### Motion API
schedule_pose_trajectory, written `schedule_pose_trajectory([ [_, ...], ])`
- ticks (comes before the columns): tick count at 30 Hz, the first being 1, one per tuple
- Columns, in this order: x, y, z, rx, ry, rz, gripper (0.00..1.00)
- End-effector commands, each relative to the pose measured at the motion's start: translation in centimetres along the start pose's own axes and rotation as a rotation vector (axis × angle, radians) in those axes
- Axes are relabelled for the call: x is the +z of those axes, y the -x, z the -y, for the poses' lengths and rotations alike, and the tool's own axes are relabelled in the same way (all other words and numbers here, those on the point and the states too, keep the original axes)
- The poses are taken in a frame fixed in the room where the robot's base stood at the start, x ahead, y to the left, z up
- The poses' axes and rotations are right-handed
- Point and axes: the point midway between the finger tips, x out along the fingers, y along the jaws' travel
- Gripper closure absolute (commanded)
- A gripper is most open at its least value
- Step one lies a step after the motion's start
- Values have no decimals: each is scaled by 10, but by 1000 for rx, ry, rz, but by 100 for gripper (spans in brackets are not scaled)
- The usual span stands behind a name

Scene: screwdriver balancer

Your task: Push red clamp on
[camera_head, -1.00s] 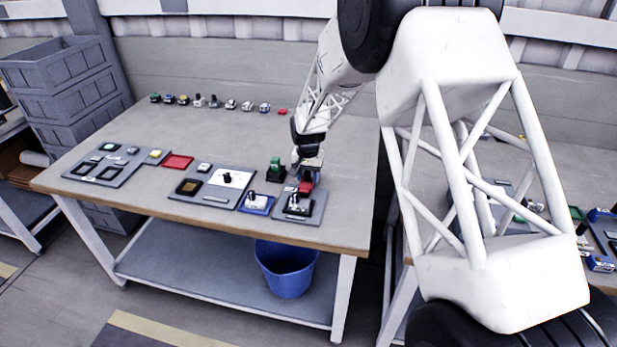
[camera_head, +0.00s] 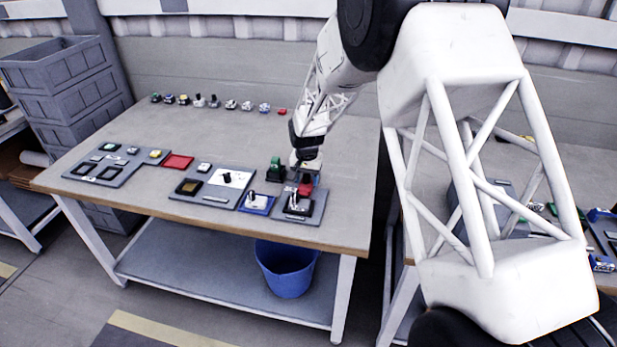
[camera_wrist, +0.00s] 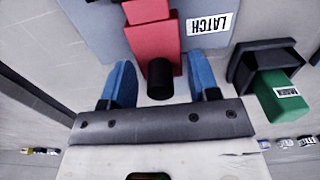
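The red clamp (camera_head: 304,189) is at the back of a grey board (camera_head: 281,212) near the right front of the table. In the wrist view the red clamp (camera_wrist: 153,43) reaches toward my gripper, with a black round knob (camera_wrist: 160,78) at its near end. My gripper (camera_wrist: 159,68) has two blue fingers, one on each side of the knob, with gaps to both. It is open and holds nothing. In the head view my gripper (camera_head: 308,178) is low, right at the clamp. Contact between them cannot be told.
A green block with a black part (camera_head: 276,170) stands just left of my gripper. A white "LATCH" label (camera_wrist: 210,22) lies on the board. A blue-framed piece (camera_head: 257,204) and other boards lie further left. Small parts line the table's back.

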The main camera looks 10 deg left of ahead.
Motion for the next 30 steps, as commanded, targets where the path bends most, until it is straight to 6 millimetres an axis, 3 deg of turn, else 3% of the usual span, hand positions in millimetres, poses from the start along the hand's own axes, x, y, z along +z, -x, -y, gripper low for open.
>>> schedule_pose_trajectory([
  [16,-1,3,0,-1,0,-2,45],
  [30,-1,34,0,-1,0,-3,45],
])
